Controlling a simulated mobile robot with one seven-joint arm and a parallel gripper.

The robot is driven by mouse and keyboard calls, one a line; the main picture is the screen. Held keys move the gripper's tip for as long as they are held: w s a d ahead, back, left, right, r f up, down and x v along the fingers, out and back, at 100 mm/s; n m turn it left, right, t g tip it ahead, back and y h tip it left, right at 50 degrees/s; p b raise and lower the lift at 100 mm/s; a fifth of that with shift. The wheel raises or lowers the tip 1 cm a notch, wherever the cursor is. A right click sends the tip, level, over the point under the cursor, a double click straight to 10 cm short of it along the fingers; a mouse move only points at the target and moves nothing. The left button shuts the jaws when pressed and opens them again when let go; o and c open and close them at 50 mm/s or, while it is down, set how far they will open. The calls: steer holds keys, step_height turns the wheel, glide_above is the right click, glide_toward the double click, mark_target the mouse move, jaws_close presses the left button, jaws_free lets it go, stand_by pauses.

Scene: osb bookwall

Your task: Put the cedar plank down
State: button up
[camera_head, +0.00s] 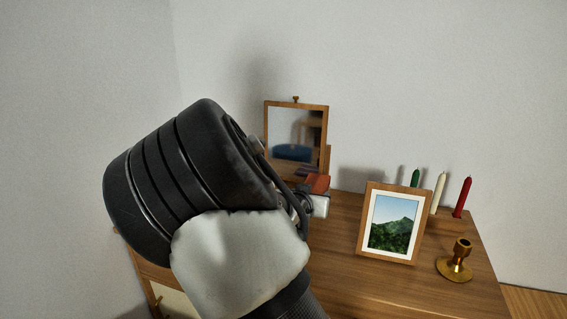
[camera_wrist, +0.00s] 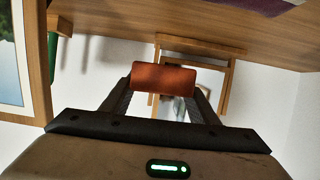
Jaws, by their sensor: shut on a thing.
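The cedar plank, a small reddish-brown block (camera_wrist: 163,78), is clamped between the two dark fingers of my gripper (camera_wrist: 162,92) in the wrist view. In the head view a bit of the plank (camera_head: 317,183) shows beyond my arm, in front of the mirror's lower part. My gripper (camera_head: 312,205) is mostly hidden behind my wrist there. The wooden dresser top (camera_head: 345,285) lies below; it appears along the upper edge of the wrist view (camera_wrist: 190,22). I cannot tell whether the plank touches the dresser top.
A wood-framed mirror (camera_head: 297,104) stands at the back. To the right stand a framed mountain picture (camera_head: 394,224), a brass candlestick (camera_head: 456,260), and green (camera_head: 415,178), cream (camera_head: 438,192) and red (camera_head: 462,197) candles. The dresser's front middle is clear.

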mark_target(321, 192)
steer(key=shift+s+d+r+n+y, duration=0.4)
steer(key=shift+s+d, duration=0.1)
steer(key=shift+d, duration=0.1)
steer(key=shift+s+d+r+n+y, duration=0.35)
steer(key=shift+s+d+n+y, duration=0.1)
steer(key=shift+d, duration=0.1)
steer(key=s+r+n+y, duration=0.1)
steer(key=s+a+r+y+p, duration=0.1)
steer(key=s+r+n+t+y, duration=0.1)
steer(key=r, duration=0.1)
steer(key=shift+s+a+n, duration=0.2)
steer(key=shift+a+n, duration=0.1)
steer(key=shift+n, duration=0.05)
step_height(321, 192, up, 21)
steer(key=p, duration=2.2)
steer(key=s+f, duration=0.3)
steer(key=f, duration=0.3)
steer(key=s+f, duration=0.3)
steer(key=f, duration=0.4)
steer(key=shift+s+f+b, duration=0.25)
steer(key=shift+b, duration=0.05)
step_height(321, 192, down, 6)
steer(key=s, duration=0.1)
steer(key=shift+s, duration=0.4)
